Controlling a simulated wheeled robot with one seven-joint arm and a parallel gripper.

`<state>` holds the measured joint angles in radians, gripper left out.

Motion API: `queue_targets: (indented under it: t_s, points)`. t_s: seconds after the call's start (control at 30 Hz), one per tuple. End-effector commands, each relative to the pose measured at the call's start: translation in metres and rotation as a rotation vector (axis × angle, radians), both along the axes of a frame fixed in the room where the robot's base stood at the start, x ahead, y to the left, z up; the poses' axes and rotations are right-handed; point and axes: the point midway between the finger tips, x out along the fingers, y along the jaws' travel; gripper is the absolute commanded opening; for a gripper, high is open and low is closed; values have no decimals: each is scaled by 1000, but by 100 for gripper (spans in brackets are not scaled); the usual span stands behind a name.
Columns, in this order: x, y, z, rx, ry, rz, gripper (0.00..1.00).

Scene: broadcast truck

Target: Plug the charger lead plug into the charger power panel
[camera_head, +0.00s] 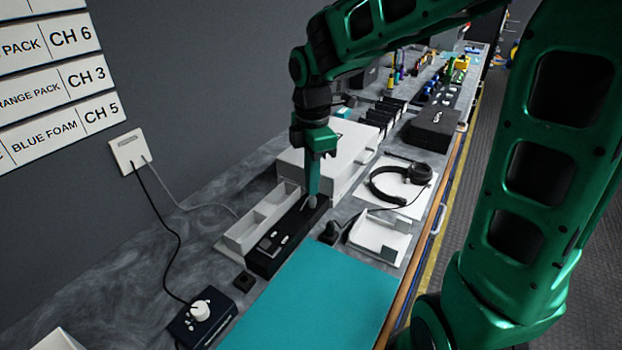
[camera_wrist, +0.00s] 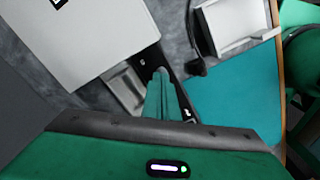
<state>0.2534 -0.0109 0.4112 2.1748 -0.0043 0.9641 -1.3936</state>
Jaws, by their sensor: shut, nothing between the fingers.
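My gripper (camera_head: 313,198) points down with its green fingers together over the far end of a long black box (camera_head: 285,238). The fingertips also show in the wrist view (camera_wrist: 161,74), at the same black box (camera_wrist: 146,62). A small grey piece is at the fingertips; I cannot tell whether it is a plug or part of the box, or whether they touch. A white wall panel (camera_head: 130,152) at the left has a grey lead and a black lead running from it. The grey lead runs down behind the white tray. I cannot surely identify the charger lead plug.
A white divided tray (camera_head: 262,216) stands beside the black box. A white case (camera_head: 330,155) is behind. A teal mat (camera_head: 315,300) lies in front. A headset (camera_head: 400,182) and a small dark round object (camera_head: 328,232) are to the right. A knobbed box (camera_head: 203,318) is front left.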

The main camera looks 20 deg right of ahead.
Motion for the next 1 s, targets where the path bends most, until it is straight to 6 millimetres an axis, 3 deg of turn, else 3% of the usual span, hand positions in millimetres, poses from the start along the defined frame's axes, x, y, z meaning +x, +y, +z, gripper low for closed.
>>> queue_targets:
  t_s: [0.33,0.83,1.0]
  points:
    - [0,0,4,0,-1,0,0]
    - [0,0,35,0,-1,0,0]
    - [2,0,61,-1,-4,0,0]
